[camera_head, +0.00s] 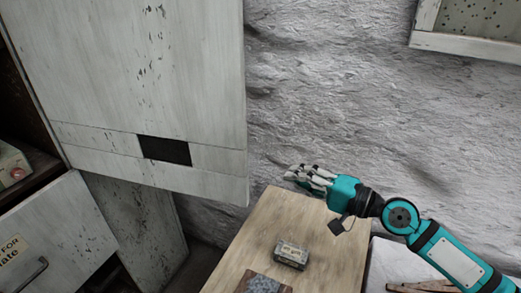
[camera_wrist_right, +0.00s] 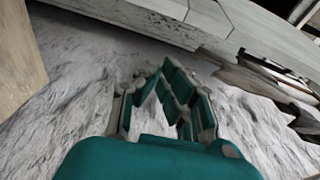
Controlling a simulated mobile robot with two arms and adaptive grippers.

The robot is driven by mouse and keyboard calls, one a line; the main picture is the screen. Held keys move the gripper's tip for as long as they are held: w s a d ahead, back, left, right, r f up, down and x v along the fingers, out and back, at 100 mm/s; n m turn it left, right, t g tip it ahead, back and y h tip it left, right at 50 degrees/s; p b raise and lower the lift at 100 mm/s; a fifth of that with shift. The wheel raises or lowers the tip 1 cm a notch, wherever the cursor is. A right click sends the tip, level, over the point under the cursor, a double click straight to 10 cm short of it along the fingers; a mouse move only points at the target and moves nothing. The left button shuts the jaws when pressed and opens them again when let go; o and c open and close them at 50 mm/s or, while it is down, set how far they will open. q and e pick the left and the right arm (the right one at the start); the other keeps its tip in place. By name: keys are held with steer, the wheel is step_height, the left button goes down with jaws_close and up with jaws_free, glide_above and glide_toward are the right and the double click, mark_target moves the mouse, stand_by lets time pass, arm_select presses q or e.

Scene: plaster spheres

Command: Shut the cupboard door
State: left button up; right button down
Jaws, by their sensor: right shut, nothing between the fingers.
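The cupboard door (camera_head: 150,80) is a large, worn white panel with a dark rectangular cut-out, at the upper left of the head view. It stands open, with dark cupboard interior showing past its left edge. My right gripper (camera_head: 296,174) is to the right of the door's lower right corner, with a visible gap between them in the picture. The right gripper is shut and empty; its teal and grey fingers also show in the right wrist view (camera_wrist_right: 160,84). A pale panel (camera_wrist_right: 240,25) crosses the top of that view; I cannot tell if it is the door. My left gripper is not in view.
A wooden table (camera_head: 235,262) below my right gripper carries a small grey box (camera_head: 291,255) and a dark flat block (camera_head: 262,284). A lower white front (camera_head: 55,235) with a handle sticks out at left. A rough grey wall (camera_head: 330,90) stands behind.

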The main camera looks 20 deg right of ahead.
arm_select(q)
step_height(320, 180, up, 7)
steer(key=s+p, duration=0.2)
steer(key=p, duration=0.5)
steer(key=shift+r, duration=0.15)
arm_select(e)
steer(key=w+a+r, duration=0.1)
steer(key=w+a, duration=0.4)
steer(key=a, duration=0.2)
steer(key=shift+a+r+m+t, duration=0.25)
steer(key=shift+a+m+t, duration=0.05)
arm_select(q)
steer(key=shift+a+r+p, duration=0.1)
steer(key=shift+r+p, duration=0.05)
steer(key=shift+p, duration=0.2)
